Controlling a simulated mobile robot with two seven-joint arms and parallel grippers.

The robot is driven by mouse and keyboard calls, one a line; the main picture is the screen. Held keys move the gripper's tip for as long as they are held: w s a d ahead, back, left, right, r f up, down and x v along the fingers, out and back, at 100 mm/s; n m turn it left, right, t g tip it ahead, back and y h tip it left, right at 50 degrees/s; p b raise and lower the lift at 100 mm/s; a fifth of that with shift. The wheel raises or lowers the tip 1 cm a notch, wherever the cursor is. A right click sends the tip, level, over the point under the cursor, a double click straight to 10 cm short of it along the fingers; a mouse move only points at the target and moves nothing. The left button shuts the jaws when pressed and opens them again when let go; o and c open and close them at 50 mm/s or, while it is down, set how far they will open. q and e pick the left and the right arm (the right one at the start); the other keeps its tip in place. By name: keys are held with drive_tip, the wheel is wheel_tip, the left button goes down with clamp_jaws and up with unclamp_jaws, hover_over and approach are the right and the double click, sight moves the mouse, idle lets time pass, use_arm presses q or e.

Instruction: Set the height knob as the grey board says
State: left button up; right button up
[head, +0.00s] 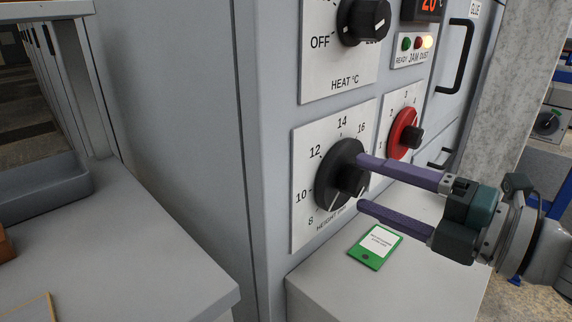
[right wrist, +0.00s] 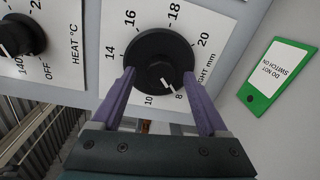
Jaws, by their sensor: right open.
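The black height knob (head: 343,172) sits on a white dial plate (head: 303,232) on the grey machine. It also shows in the right wrist view (right wrist: 160,55), where its white mark points close to 8. My right gripper (head: 362,183) is open. Its two purple fingers reach either side of the knob's raised grip; in the right wrist view (right wrist: 158,74) the fingertips lie at opposite sides of the knob. I cannot tell whether they touch it. My left gripper is not in view. I see no grey board with a readable height.
A black heat knob (head: 364,20) is above and a red knob (head: 404,134) to the right. A green-edged card (head: 375,246), reading "DO NOT SWITCH ON" in the wrist view, lies on the grey ledge below. The rightmost indicator light (head: 428,42) glows.

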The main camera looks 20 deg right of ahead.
drive_tip(key=v, duration=1)
drive_tip(key=shift+w+r, duration=0.1)
